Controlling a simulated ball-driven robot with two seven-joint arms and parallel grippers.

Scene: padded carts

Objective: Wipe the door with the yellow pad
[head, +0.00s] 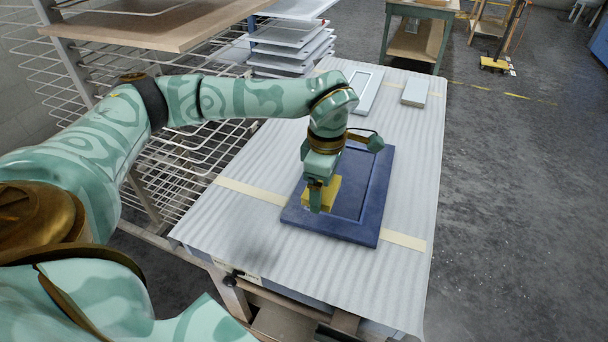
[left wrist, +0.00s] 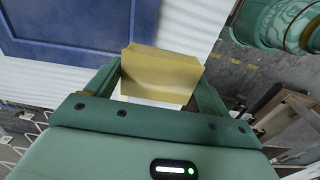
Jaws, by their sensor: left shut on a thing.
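The blue door (head: 362,204), a panel with a raised frame, lies flat on the covered cart. It also shows at the upper left of the left wrist view (left wrist: 75,25). My left gripper (head: 318,186) points down over the left part of the door and is shut on the yellow pad (head: 333,190). In the left wrist view the pad (left wrist: 160,75) sits between both fingers, beside the door's edge in the picture. The gripper hides part of the pad and door. I cannot tell whether the pad touches the door. My right gripper is not in view.
The cart top (head: 245,225) has a ribbed pale cover with tape strips across it. Two pale panels lie at its far end, one of them here (head: 415,92). A wire rack (head: 190,165) stands along the left side. Open grey floor (head: 510,200) lies to the right.

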